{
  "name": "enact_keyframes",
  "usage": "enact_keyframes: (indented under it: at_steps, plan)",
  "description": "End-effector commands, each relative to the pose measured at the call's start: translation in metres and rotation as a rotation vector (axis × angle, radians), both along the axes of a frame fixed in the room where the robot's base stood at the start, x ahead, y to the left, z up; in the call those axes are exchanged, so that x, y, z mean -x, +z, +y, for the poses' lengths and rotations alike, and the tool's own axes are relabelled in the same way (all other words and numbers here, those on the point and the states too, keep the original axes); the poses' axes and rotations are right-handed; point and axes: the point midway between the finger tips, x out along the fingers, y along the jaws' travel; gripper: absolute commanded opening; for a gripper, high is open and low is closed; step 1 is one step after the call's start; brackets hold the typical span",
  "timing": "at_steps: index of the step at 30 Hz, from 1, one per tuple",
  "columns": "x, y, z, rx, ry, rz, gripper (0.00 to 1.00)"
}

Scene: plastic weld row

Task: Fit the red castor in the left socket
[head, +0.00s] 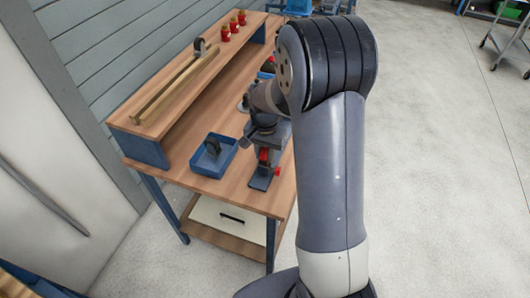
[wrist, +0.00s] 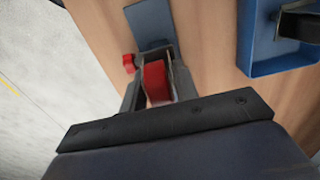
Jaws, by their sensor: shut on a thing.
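My gripper (wrist: 158,72) is shut on the red castor (wrist: 156,84), which sits between the two grey fingers. In the head view the red castor (head: 264,155) shows at the end of my gripper, low over the front of the bench. A blue-grey plate (wrist: 151,22) lies just beyond the fingertips; it also shows in the head view (head: 261,182). A small red part (wrist: 128,63) is beside the left finger, near the plate. I cannot make out the left socket or whether the castor touches anything.
A blue tray (head: 231,160) holding a dark castor (head: 212,147) stands left of my gripper on the wooden bench (head: 199,186). The raised shelf (head: 150,124) carries a wooden bar (head: 175,86), a dark wheel (head: 199,45) and 3 red items (head: 233,24).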

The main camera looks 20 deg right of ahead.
Motion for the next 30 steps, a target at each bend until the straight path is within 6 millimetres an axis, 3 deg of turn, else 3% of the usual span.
enact_keyframes:
  at_steps: [24, 25, 30]
  plan:
    - [0.0, -0.0069, 0.0, 0.0, 0.0, 0.0, 0.03]
    - [0.0, -0.0069, 0.0, 0.0, 0.0, 0.0, 0.31]
    - [0.0, -0.0069, 0.0, 0.0, 0.0, 0.0, 0.45]
